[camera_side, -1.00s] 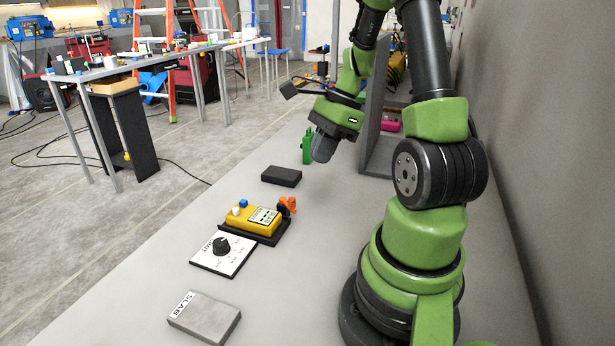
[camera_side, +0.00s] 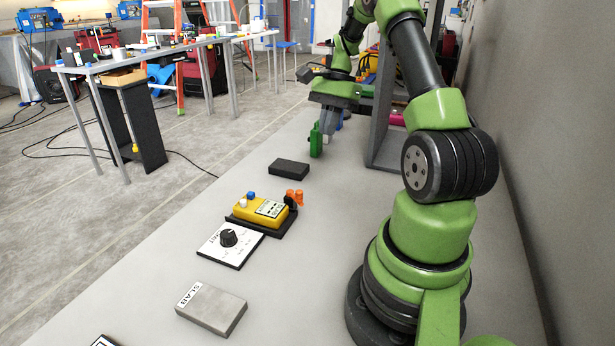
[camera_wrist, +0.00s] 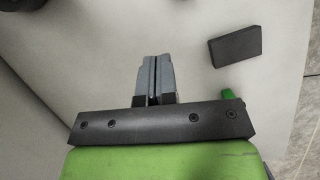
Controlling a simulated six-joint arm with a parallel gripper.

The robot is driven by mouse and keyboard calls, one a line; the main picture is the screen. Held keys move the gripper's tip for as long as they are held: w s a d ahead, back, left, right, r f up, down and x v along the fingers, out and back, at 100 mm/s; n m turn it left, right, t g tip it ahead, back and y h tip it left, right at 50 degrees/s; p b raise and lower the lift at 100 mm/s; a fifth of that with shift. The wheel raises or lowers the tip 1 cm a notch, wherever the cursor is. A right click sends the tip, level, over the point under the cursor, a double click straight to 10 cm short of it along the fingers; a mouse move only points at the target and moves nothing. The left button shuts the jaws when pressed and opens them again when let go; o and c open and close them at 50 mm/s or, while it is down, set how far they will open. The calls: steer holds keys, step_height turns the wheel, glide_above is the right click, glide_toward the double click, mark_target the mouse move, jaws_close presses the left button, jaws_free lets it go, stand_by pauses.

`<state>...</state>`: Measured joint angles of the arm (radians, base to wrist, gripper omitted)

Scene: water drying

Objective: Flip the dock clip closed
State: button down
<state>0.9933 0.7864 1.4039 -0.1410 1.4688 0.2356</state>
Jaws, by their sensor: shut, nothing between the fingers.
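The dock is a black base (camera_side: 243,223) holding a yellow device (camera_side: 260,211) with a label and a white and a blue knob on top. The orange clip (camera_side: 295,196) stands up at the dock's right end, beside the device and not lying across it. My gripper (camera_side: 329,151) is well behind the dock in the side view, pointing down with its fingers together. In the wrist view the grey fingers (camera_wrist: 154,72) are shut and empty. The dock and clip do not show in the wrist view.
A green bottle (camera_side: 315,140) stands close beside my gripper. A black block (camera_side: 289,169) lies between gripper and dock. A white dial panel (camera_side: 231,244) and a grey slab (camera_side: 211,308) lie nearer the camera. A grey shelf frame (camera_side: 386,135) stands right of the gripper.

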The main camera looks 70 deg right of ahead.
mark_target(297, 191)
steer(key=x, duration=0.9)
steer(key=shift+a+f, duration=0.1)
steer(key=shift+f, duration=0.3)
steer(key=shift+w+a+f, duration=0.1)
steer(key=shift+w+a, duration=0.05)
steer(key=shift+a, duration=0.45)
steer(key=shift+w+a, duration=0.1)
steer(key=shift+a, duration=0.5)
steer(key=shift+w+a, duration=0.15)
steer(key=shift+a, duration=0.6)
steer(key=shift+a+m+t, duration=0.25)
steer(key=shift+a+m, duration=0.05)
steer(key=shift+m, duration=0.5)
steer(key=shift+a+m+t, duration=0.25)
steer(key=shift+m, duration=0.55)
steer(key=shift+a+h, duration=0.1)
steer(key=shift+h, duration=0.2)
steer(key=shift+w+a+m+t, duration=0.1)
steer(key=shift+a+m+t, duration=0.1)
steer(key=shift+m, duration=0.4)
steer(key=shift+a+m+t, duration=0.1)
steer(key=shift+m+t, duration=0.1)
steer(key=shift+m, duration=0.4)
steer(key=shift+w+a+m+h, duration=0.15)
steer(key=shift+a+m+h, duration=0.2)
steer(key=shift+m, duration=0.45)
steer(key=shift+w+a, duration=0.45)
stand_by(0.3)
